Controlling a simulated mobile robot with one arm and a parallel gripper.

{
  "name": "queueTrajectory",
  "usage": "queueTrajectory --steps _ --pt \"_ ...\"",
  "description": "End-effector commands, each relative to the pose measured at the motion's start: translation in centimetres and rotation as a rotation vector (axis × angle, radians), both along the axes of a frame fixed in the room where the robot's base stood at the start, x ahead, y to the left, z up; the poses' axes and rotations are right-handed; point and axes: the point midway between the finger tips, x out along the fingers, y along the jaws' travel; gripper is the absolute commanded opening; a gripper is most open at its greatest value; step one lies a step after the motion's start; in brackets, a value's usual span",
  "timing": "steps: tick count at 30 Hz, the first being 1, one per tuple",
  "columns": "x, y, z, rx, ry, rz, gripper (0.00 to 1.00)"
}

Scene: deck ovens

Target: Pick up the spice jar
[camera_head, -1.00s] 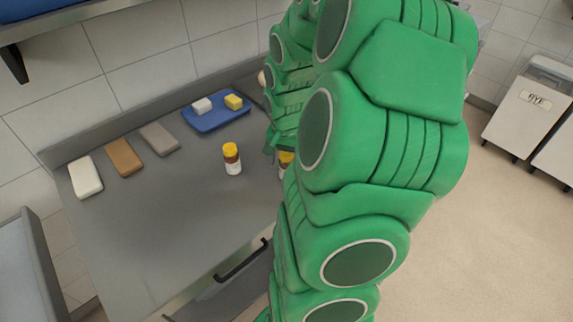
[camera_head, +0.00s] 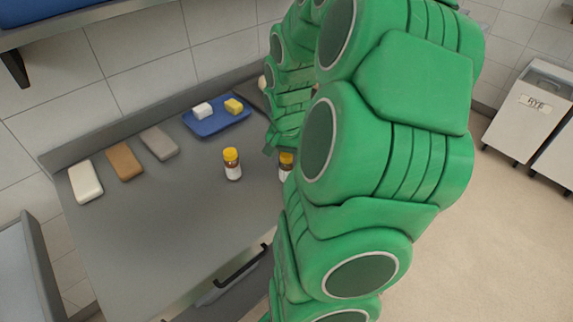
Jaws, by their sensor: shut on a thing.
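Two spice jars with yellow caps and white labels show on the grey worktop (camera_head: 150,225). One spice jar (camera_head: 232,165) stands upright in the open, clear of my arm. The other spice jar (camera_head: 286,164) is at my gripper (camera_head: 275,149), partly hidden by my green arm. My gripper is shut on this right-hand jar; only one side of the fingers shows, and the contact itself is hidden. I cannot tell whether its base is clear of the worktop.
A blue tray (camera_head: 205,130) holds a white block (camera_head: 202,110) and a yellow block (camera_head: 233,106). White (camera_head: 85,182), brown (camera_head: 124,161) and grey (camera_head: 159,142) slabs lie at the back left. The worktop's front left is clear. A bin marked RYE (camera_head: 530,125) stands at right.

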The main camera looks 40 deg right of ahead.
Motion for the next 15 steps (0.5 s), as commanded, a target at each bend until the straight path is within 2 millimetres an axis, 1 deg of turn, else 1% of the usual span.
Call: queueTrajectory --steps 3,4,8,15 --pt "0.2 -0.1 2.0 -0.005 -0.009 -0.001 0.11" --pt "0.0 0.0 2.4 -0.004 -0.009 -0.002 0.11" --pt "-1.1 0.7 3.6 -0.002 -0.004 -0.001 0.11" --pt "-3.1 2.0 6.4 -0.003 -0.005 -0.001 0.11"
